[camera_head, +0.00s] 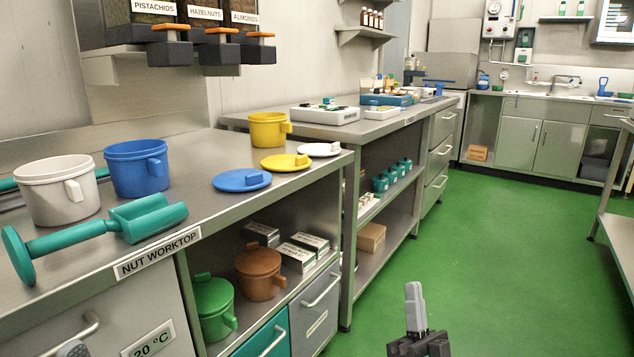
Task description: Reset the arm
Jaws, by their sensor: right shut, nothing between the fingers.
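My right gripper (414,295) points up at the bottom of the head view, right of centre, over the green floor. Its light grey fingers are together with nothing between them. It is apart from the counters.
The nut worktop (215,215) holds a teal scoop (100,232), white (55,192), blue (136,170) and yellow (268,130) containers, and several lids. Brown (258,275) and green (212,310) pots sit below. The green floor (500,260) is clear.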

